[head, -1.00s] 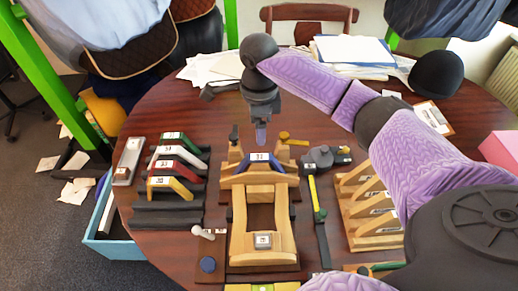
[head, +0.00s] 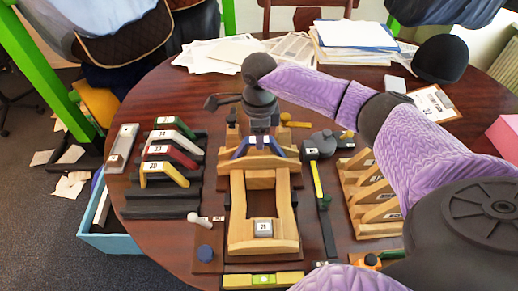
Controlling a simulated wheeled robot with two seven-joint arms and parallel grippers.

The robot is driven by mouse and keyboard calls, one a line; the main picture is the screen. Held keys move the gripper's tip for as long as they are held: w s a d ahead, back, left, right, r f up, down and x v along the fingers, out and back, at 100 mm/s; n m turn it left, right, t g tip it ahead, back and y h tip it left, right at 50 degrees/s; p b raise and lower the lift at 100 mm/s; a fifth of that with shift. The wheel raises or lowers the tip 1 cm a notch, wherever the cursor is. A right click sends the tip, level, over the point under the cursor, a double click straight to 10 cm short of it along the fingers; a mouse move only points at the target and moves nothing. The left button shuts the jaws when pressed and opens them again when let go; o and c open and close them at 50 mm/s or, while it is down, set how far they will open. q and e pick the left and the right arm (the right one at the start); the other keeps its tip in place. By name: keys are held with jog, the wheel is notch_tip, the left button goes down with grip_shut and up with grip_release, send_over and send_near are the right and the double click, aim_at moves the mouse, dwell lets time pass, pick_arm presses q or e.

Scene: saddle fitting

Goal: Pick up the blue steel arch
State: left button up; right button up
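The blue steel arch (head: 240,151) straddles the front of the wooden saddle tree (head: 237,215), near the middle of the table. It has a small white label on its top. My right gripper (head: 260,129) points down directly over the top of the arch, very close to it. Its fingertips are small and partly hidden by its dark wrist, so I cannot tell whether they touch or grip the arch. My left gripper is not in view.
Green, white, red and yellow arches (head: 164,172) stand on a dark rack at the left. A wooden slotted rack (head: 372,215), a gauge with a yellow strip (head: 317,180) and a spirit level (head: 263,281) lie around the tree. Papers (head: 225,52) cover the far edge.

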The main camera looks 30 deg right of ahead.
grip_shut()
dwell(1.1)
